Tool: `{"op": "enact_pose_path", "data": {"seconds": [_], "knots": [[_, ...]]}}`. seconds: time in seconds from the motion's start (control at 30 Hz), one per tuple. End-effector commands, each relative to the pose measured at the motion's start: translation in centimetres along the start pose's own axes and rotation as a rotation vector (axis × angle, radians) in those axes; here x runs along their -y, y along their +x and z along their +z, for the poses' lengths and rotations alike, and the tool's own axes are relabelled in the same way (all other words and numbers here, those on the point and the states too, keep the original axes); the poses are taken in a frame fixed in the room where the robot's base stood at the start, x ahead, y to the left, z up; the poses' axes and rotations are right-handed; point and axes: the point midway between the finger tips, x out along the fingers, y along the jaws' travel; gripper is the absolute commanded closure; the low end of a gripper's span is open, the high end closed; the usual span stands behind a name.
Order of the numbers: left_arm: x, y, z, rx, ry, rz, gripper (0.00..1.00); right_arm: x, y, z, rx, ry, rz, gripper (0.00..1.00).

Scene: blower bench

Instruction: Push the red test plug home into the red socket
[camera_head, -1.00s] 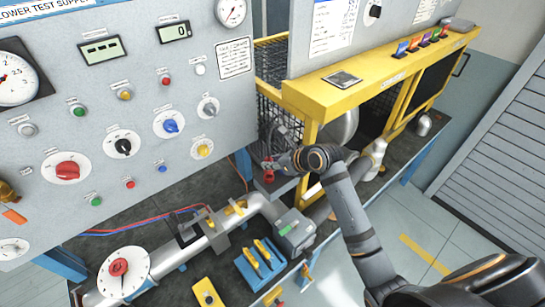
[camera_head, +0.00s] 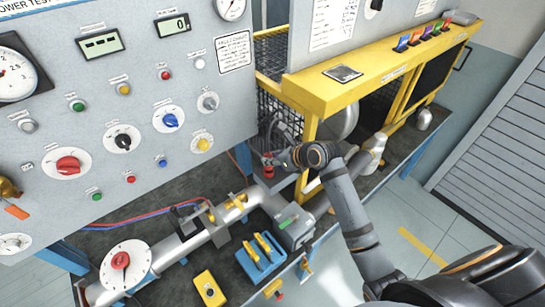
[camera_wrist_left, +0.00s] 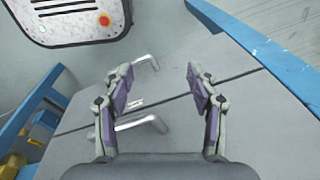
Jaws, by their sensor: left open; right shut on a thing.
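My right gripper (camera_head: 272,160) reaches in from the right, beside the yellow frame. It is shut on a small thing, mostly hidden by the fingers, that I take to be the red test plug. A small red part (camera_head: 268,172) shows just under the fingertips, at the place where the red socket seems to be. It is too small to tell plug from socket or how deep the plug sits. My left gripper (camera_wrist_left: 160,87) is open and empty in the left wrist view, over a grey surface with metal handles.
The grey control panel (camera_head: 135,120) stands to the left of my right gripper, and the yellow frame (camera_head: 310,130) is close on its right. A wire cage (camera_head: 275,105) is behind. A silver pipe (camera_head: 205,235) and a blue block (camera_head: 260,258) are in front.

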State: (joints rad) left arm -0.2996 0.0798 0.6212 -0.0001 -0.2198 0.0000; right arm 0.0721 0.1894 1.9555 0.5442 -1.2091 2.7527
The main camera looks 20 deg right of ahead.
Motion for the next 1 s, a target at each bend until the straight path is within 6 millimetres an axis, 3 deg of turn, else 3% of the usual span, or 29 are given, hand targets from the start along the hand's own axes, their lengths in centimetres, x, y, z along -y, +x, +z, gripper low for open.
{"op": "enact_pose_path", "data": {"seconds": [1.0], "knots": [[0.0,0.0,0.1,0.001,0.0,0.0,0.41,0.0,0.9,-1.1,-0.001,0.001,0.001,1.0]]}}
